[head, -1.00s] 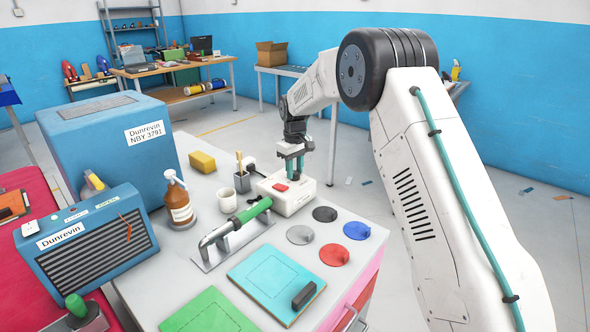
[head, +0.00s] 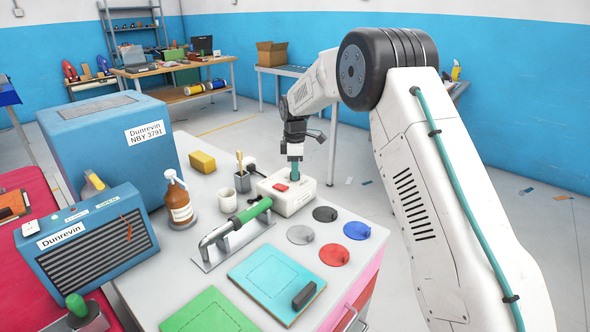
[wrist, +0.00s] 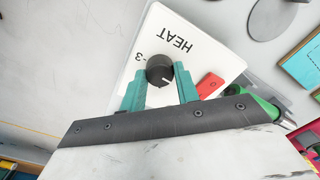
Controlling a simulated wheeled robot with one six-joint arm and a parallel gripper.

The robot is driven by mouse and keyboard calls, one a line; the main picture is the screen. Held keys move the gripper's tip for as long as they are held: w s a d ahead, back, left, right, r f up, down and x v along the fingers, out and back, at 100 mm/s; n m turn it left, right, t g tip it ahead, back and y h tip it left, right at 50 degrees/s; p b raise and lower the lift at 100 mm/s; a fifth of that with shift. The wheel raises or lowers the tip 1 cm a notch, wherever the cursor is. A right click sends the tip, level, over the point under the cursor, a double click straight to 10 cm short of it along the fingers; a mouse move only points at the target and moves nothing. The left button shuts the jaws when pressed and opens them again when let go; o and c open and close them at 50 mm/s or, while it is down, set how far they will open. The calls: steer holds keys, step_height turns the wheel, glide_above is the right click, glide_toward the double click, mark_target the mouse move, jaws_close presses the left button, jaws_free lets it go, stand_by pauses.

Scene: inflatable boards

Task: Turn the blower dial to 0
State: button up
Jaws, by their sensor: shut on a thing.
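The blower dial is a small black knob (wrist: 158,66) on top of a white box (wrist: 205,50) marked HEAT, with a 3 beside the knob in the wrist view. A short white mark on the knob points to the right and slightly down in that view. Other scale figures, including any 0, are hidden or out of view. My gripper (wrist: 161,74) has its teal fingers closed on both sides of the knob. In the head view my gripper (head: 295,178) reaches straight down onto the white box (head: 292,204), and its fingers hide the knob.
A red switch (head: 281,187) sits on the box close to the fingers. A cup with a brush (head: 242,180) and a white mug (head: 227,200) stand to its left. A green-handled tool (head: 240,222) and several coloured discs (head: 358,230) lie in front.

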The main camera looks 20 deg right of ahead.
steer(key=shift+w+d+r+n, duration=0.1)
steer(key=shift+r+n, duration=0.05)
steer(key=shift+n, duration=0.35)
steer(key=o, duration=1)
step_height(320, 180, up, 8)
steer(key=shift+f, duration=0.15)
